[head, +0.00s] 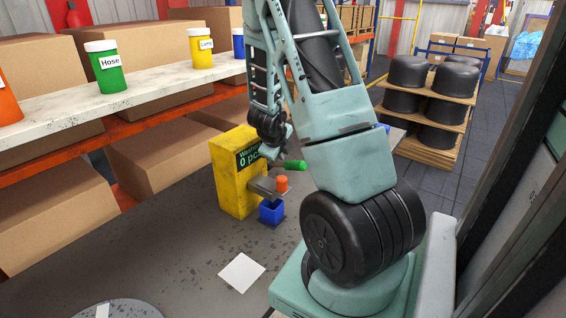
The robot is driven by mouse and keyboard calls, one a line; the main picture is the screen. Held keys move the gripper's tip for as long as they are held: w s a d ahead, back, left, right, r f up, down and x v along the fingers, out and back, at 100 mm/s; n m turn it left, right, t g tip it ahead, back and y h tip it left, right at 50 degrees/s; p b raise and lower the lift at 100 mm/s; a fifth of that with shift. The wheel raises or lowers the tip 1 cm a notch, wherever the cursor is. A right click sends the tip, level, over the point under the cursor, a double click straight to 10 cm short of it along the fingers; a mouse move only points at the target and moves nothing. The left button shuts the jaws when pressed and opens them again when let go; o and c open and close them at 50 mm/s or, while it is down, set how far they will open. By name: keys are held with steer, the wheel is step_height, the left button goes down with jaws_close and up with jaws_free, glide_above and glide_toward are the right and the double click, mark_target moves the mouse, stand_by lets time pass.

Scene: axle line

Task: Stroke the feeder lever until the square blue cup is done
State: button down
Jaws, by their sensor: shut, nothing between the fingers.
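The yellow feeder (233,186) stands on the dark grey bench, with a small dark display reading what looks like "0 pc". The lever's green handle (294,166) sticks out to the right of it. The square blue cup (271,211) stands below the feeder's grey ledge (265,187); its contents cannot be made out. A small orange cylinder (282,184) is at the ledge's right end. My gripper (276,152) is shut and empty, pointing down close to the display and just left of the green handle. Whether it touches the lever cannot be told.
A white shelf (150,97) at left carries labelled jars: green "Hose" (106,66), yellow (201,48), and an orange one at the edge. A white square sheet (241,272) lies on the bench. Black drums (407,72) stand on a rack behind. The bench front is mostly clear.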

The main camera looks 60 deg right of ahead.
mark_target(284, 165)
steer(key=shift+s+f+b, duration=0.3)
steer(key=shift+f+b, duration=0.5)
steer(key=shift+b, duration=0.2)
steer(key=shift+s+f+b, duration=0.25)
steer(key=shift+f+b, duration=0.5)
steer(key=shift+b, duration=0.25)
stand_by(1.5)
steer(key=shift+s+a+f, duration=0.2)
steer(key=shift+s+f, duration=0.05)
steer(key=shift+f, duration=0.1)
stand_by(0.6)
steer(key=shift+r, duration=0.1)
steer(key=shift+w+d+r+p, duration=0.1)
steer(key=shift+w+r+p, duration=0.2)
steer(key=shift+r+p, duration=0.45)
steer(key=shift+w+d+r+p, duration=0.1)
steer(key=shift+w+r+p, duration=0.2)
steer(key=shift+r+p, duration=0.4)
steer(key=shift+w+r+p, duration=0.3)
steer(key=shift+r+p, duration=0.4)
steer(key=shift+r, duration=0.05)
steer(key=r+p, duration=0.1)
steer(key=w+r+p, duration=0.1)
steer(key=r+p, duration=0.2)
steer(key=p, duration=0.1)
steer(key=shift+w+d+r, duration=0.1)
steer(key=shift+w+r, duration=0.25)
steer(key=shift+r, duration=0.05)
